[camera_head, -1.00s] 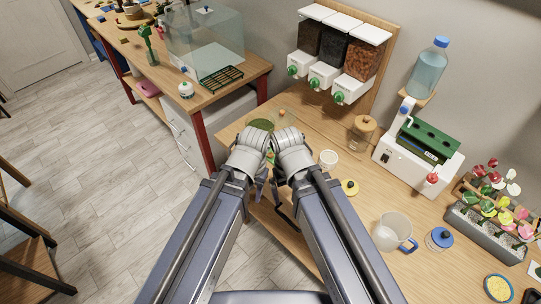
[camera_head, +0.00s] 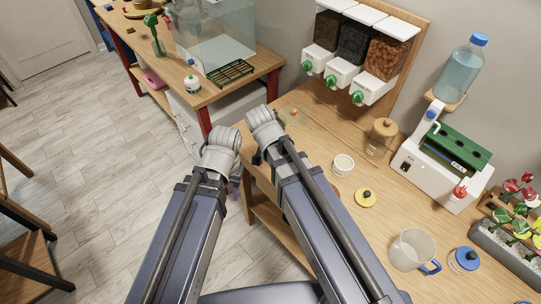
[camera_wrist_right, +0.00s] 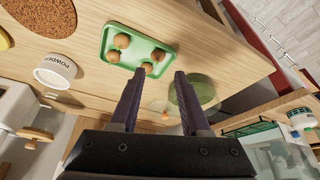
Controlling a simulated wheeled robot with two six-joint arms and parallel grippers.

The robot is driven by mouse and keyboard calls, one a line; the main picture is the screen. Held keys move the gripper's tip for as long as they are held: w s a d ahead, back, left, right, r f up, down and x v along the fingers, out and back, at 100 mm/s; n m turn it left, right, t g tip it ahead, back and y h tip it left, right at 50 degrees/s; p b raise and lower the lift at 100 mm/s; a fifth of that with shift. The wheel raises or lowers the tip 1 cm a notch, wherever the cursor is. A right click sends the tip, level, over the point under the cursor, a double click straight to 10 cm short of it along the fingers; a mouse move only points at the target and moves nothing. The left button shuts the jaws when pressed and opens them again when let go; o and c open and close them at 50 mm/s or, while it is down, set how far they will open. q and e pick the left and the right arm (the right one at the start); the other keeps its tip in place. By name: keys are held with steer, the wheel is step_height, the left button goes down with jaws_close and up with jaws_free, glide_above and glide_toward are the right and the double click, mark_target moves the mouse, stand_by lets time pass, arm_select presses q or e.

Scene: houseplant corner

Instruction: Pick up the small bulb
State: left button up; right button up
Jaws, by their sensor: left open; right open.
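In the right wrist view a green tray (camera_wrist_right: 137,48) holds several round brown bulbs (camera_wrist_right: 121,41). They look close in size, and I cannot tell for sure which is the small bulb. The bulb nearest my fingers (camera_wrist_right: 147,69) sits at the tray's near edge. My right gripper (camera_wrist_right: 160,74) is open, with its fingers apart and nothing between the tips, close to that edge. In the head view the tray is hidden behind my arms. My left gripper (camera_head: 235,186) hangs beside the table's left edge, open, its fingers small and partly hidden.
A white powder pot (camera_head: 343,165) and a yellow lid (camera_head: 366,197) stand right of my right arm.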

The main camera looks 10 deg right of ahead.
steer(key=shift+w+d+f+b, duration=0.1)
steer(key=shift+f+b, duration=0.5)
steer(key=shift+b, duration=0.05)
steer(key=b+x, duration=0.5)
steer(key=x, duration=0.1)
steer(key=shift+w+d+f+b, duration=0.15)
steer(key=shift+d+b, duration=0.1)
steer(key=shift+b, duration=0.15)
steer(key=shift+w+d+f, duration=0.1)
steer(key=shift+c, duration=0.3)
steer(key=c, duration=0.3)
jaws_close()
